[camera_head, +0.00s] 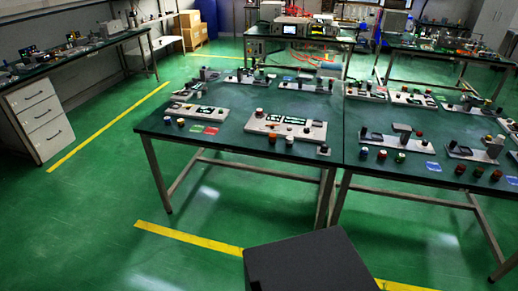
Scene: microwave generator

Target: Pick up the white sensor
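I cannot pick out the white sensor for certain; the parts are small at this distance. Candidates are among the pale pieces on the green-topped tables in the middle (270,97) and at right (365,110). A pale board with small parts (316,132) lies near the front of the middle table. A smaller pale board (197,112) lies to its left. My gripper is not in view.
Open green floor (90,220) with yellow lines (190,238) lies in front and left. A bench with white drawers (40,118) stands at far left. Cardboard boxes (192,32) and an equipment table (300,42) are at the back. A dark box shape, perhaps mine, fills the bottom middle.

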